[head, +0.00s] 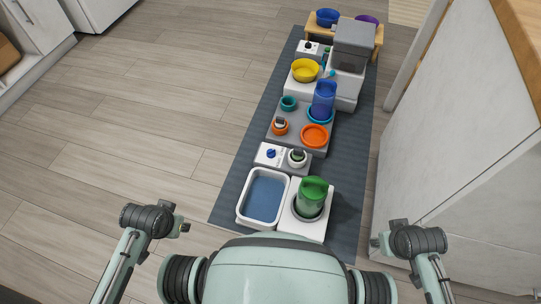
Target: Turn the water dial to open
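A blue knob (271,154) stands on a low white panel (262,163) just behind a white basin (240,211) with a blue inside. It looks like the water dial; its setting is too small to read. A second round fitting, white and green with a dark top (297,156), is to its right. My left gripper (184,228) is low at the left, over the wood floor and well apart from the knob. My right gripper (375,242) is low at the right, also apart from everything on the mat. Both are too small to judge their fingers.
A dark mat (228,198) carries a green container (313,192), an orange dish (314,135), a blue container (323,98), a yellow bowl (305,70) and a grey-topped dispenser (354,40). A white cabinet (470,120) bounds the right. The floor at left is clear.

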